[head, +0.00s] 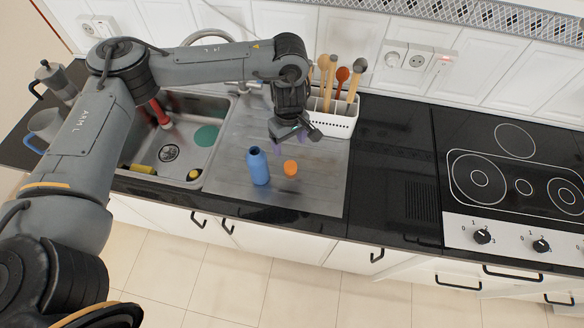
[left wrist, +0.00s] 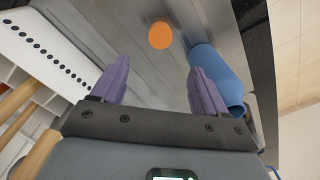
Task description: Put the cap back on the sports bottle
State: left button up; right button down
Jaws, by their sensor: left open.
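The blue sports bottle (head: 259,167) stands upright on the drainboard of the sink, its open neck bare. The orange cap (head: 290,168) lies on the drainboard just right of the bottle, apart from it. My left gripper (head: 291,145) hangs above and behind them, open and empty. In the left wrist view the cap (left wrist: 160,36) shows beyond and between the purple fingers (left wrist: 157,88), and the bottle (left wrist: 218,78) shows beside and partly behind the right finger. My right gripper is in neither view.
A white utensil holder (head: 331,118) with wooden spoons stands behind the drainboard at right, close to my left gripper. The sink basin (head: 177,137) is at left, with several items in it. The hob (head: 515,185) is at right. The dark counter (head: 385,180) between is clear.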

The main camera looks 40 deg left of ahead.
aim_at(290, 165)
pick_arm(q)
jog(key=shift+f, duration=0.15)
notch_tip(290, 165, down, 4)
jog(key=shift+r+b, duration=0.1)
jog(key=shift+b, duration=0.5)
jog(key=shift+f, duration=0.8)
jog(key=shift+f, duration=0.1)
jog(key=shift+f, duration=2.5)
jog(key=shift+d, duration=0.1)
jog(key=c, duration=1.1)
